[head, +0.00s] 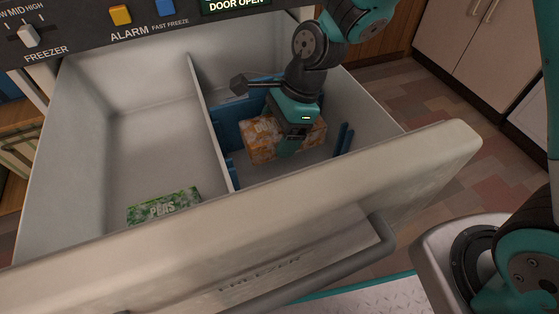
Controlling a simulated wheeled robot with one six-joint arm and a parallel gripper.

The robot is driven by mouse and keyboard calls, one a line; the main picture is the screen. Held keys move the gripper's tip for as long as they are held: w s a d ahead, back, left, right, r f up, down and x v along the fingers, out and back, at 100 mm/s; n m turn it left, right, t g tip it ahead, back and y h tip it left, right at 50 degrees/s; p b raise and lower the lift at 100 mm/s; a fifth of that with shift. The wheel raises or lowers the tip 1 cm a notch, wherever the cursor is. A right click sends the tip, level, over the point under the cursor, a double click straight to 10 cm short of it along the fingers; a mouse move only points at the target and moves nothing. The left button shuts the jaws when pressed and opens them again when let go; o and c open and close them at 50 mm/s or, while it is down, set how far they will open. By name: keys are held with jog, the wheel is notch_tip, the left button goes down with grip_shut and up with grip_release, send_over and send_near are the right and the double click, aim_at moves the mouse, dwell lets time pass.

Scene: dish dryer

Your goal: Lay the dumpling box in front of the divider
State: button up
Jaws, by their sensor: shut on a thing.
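The orange dumpling box (259,143) is in the right compartment of the open freezer drawer, with part of its printed lettering showing. My gripper (288,149) reaches down from above and is shut on it. The gripper covers the middle of the box, and its right end shows past the gripper. A blue divider panel (231,132) stands behind the box, partly hidden by my arm. I cannot tell whether the box touches the compartment floor or the panel.
A pale wall (203,105) splits the drawer lengthwise. A green peas box (164,206) lies at the front of the left compartment, otherwise bare. Blue slot rails (344,138) line the right compartment's side. The tall drawer front (290,215) with its handle (345,262) stands nearest me.

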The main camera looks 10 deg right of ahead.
aim_at(273, 164)
notch_tip(273, 164, down, 6)
jog(key=b, duration=0.2)
jog(key=shift+f+b, duration=0.25)
jog(key=shift+b, duration=0.05)
jog(key=shift+r, duration=0.1)
jog(key=o, duration=1)
jog(key=p+v, duration=0.5)
jog(key=v, duration=0.7)
jog(key=shift+s+r+p, duration=0.1)
jog(key=shift+p, duration=0.25)
jog(key=s+d+r+n, duration=0.1)
jog(key=s+r+n, duration=0.6)
jog(key=n, duration=0.4)
jog(key=s+d+r+n+t, duration=0.1)
jog(key=s+d+r+n, duration=0.1)
jog(key=s+r+n, duration=0.4)
jog(key=s+n, duration=0.3)
jog(key=n, duration=0.3)
jog(key=shift+s+r, duration=0.35)
